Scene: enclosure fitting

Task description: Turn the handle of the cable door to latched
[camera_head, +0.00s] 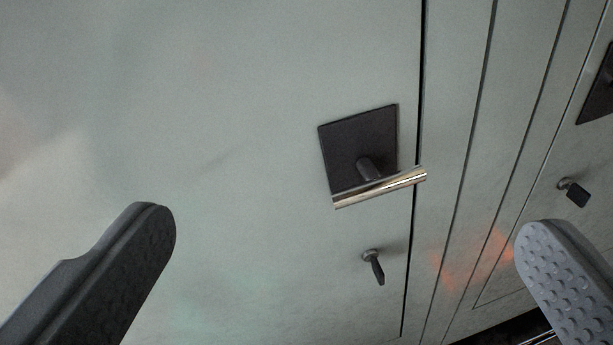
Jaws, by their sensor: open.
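The handle (380,187) is a shiny metal bar on a dark square plate (358,143). It sits on a grey-green door (240,130), close to the door's right edge. The bar lies across the lower part of the plate, slightly tilted, its right end higher and reaching over the door's edge gap. My gripper (345,235) is open, with one dark finger at lower left and one grey studded finger at lower right. The handle shows between and above the fingertips, and neither finger touches it. I cannot tell from the picture whether this is the cable door.
A small key-like knob (374,267) sticks out below the handle. Right of the gap are narrow panels with vertical seams. Another small knob (574,192) and part of another dark plate (600,88) show at the right. The door left of the handle is bare.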

